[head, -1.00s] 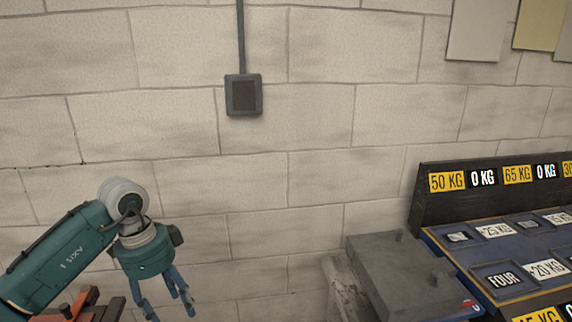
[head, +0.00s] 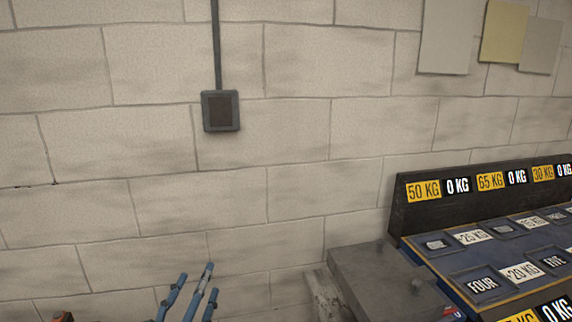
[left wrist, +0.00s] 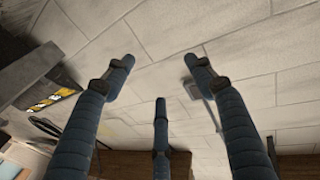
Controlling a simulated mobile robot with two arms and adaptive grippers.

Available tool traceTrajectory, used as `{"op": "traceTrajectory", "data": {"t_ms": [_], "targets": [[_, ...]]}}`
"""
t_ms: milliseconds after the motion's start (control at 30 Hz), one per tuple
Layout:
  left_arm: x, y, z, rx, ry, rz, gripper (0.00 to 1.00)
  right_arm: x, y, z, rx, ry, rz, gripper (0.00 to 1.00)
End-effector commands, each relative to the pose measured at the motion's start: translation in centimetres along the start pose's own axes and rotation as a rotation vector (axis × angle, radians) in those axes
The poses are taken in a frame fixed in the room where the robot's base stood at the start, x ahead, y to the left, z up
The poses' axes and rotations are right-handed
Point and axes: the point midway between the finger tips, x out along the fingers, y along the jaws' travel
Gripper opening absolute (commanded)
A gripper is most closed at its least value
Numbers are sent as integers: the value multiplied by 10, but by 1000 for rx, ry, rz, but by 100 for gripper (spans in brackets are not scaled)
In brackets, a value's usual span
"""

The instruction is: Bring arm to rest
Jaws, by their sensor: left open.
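My left gripper (head: 190,292) shows at the bottom edge of the head view, left of the middle. Only its blue fingers are in the picture, pointing up and spread apart, with the wall behind them. In the left wrist view my left gripper (left wrist: 158,82) has its fingers spread wide, with nothing between them but the pale block wall. The rest of my left arm is out of the head view. My right gripper is in neither view.
A blue bench (head: 480,238) with weight labels and shallow recesses stands at the right. A grey metal block (head: 385,278) is at its left end. A switch box (head: 220,111) and several hanging sheets (head: 446,37) are on the block wall (head: 300,140).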

Motion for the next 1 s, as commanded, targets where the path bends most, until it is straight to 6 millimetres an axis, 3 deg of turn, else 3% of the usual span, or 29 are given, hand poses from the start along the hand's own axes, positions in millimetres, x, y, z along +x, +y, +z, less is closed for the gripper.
{"op": "traceTrajectory", "data": {"t_ms": [33, 100, 200, 300, 500, 833, 1000], "targets": [[-16, -15, 34, -5, -120, -61, 55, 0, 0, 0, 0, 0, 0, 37], [-42, -30, 79, 4, -287, -121, 55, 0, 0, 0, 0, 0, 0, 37], [-87, -40, 136, 22, -520, -163, 55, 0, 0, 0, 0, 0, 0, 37], [-136, -40, 180, 40, -728, -161, 55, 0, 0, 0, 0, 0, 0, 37], [-213, -30, 226, 64, -1012, -102, 55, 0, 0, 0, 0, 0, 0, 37], [-317, -5, 256, 84, -1332, 49, 55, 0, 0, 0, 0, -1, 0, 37], [-311, -4, 305, 89, -1359, 57, 55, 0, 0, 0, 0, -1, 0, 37]]}}
